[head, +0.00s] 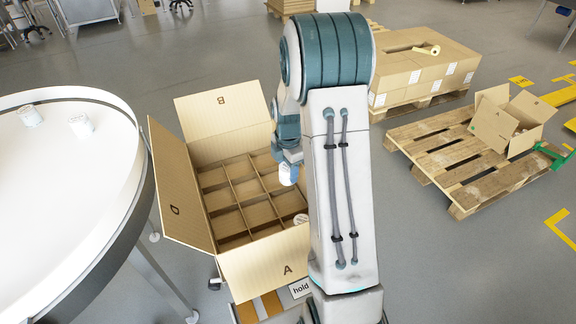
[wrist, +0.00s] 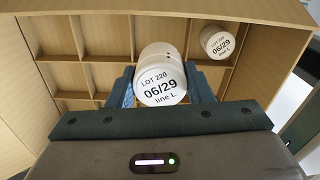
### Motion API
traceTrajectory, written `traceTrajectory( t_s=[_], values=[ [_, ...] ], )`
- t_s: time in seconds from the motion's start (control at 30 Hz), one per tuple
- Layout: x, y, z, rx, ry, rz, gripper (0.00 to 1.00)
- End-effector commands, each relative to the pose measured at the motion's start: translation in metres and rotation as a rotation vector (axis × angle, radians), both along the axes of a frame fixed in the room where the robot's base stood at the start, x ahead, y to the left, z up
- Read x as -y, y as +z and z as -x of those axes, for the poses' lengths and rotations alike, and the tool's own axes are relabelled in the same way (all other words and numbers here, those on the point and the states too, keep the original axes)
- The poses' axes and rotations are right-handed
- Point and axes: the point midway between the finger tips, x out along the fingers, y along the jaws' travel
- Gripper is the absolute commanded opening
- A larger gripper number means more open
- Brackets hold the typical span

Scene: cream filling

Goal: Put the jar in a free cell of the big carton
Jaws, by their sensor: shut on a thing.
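The jar is white with a lid reading "LOT 220 06/29 line L". It shows in the wrist view (wrist: 161,75) between the blue fingers of my gripper (wrist: 162,88), and its lower part shows in the head view (head: 288,174). My gripper (head: 288,160) is shut on it, over the right part of the big carton (head: 265,272). The carton is open, with flaps spread and a grid of cells inside. Another white jar stands in one cell, at the upper right in the wrist view (wrist: 217,41) and near flap A in the head view (head: 301,219). The other visible cells look empty. My arm hides the carton's right side.
A round white table (head: 75,190) at the left carries two white jars, one (head: 30,116) near its rim and one (head: 81,124) further right. A pallet (head: 460,165) with a small open carton (head: 511,120) stands at the right, and stacked cartons (head: 425,72) stand behind it.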

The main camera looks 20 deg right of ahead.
Motion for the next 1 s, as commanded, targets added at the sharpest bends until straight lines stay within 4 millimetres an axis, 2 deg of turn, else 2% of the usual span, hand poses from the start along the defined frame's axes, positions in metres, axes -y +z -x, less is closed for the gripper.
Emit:
traceTrajectory(
  t_s=[0.03, 1.0],
  values=[
    [0.0, -0.01, 0.0, 0.0, 0.0, 0.0, 0.22],
    [0.0, -0.107, 0.0, -0.001, 0.0, -0.001, 0.22]
  ],
)
